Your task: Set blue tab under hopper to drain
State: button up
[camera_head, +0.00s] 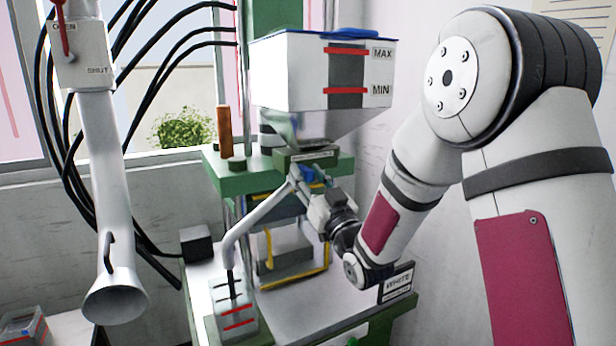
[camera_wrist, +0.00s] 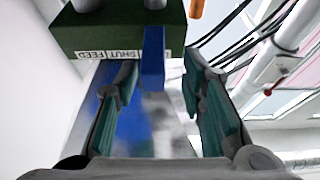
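The hopper (camera_head: 320,75) is white with a blue rim and MAX and MIN marks. Under it sits a dark green block (camera_head: 305,157), which also shows at the top of the wrist view (camera_wrist: 115,30).
A bent grey pipe (camera_head: 258,212) runs down beside my gripper to a small red-striped box (camera_head: 236,315). A WHITE sign (camera_head: 397,283) stands on the bench at right. A large pipe with a flared end (camera_head: 112,220) hangs at left. Black hoses (camera_head: 75,190) loop behind it.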

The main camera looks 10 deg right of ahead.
jog(key=v, duration=1.2)
jog(key=s+d+m+g+h, duration=0.1)
jog(key=s+d+g+h, duration=0.1)
jog(key=s+g, duration=0.6)
jog(key=s+d+m+g+h, duration=0.2)
jog(key=s+g+h, duration=0.3)
jog(key=s, duration=1.5)
jog(key=f+g, duration=0.1)
jog(key=g, duration=0.2)
jog(key=shift+s+d+m, duration=0.2)
jog(key=shift+d+m, duration=0.05)
jog(key=shift+m, duration=0.05)
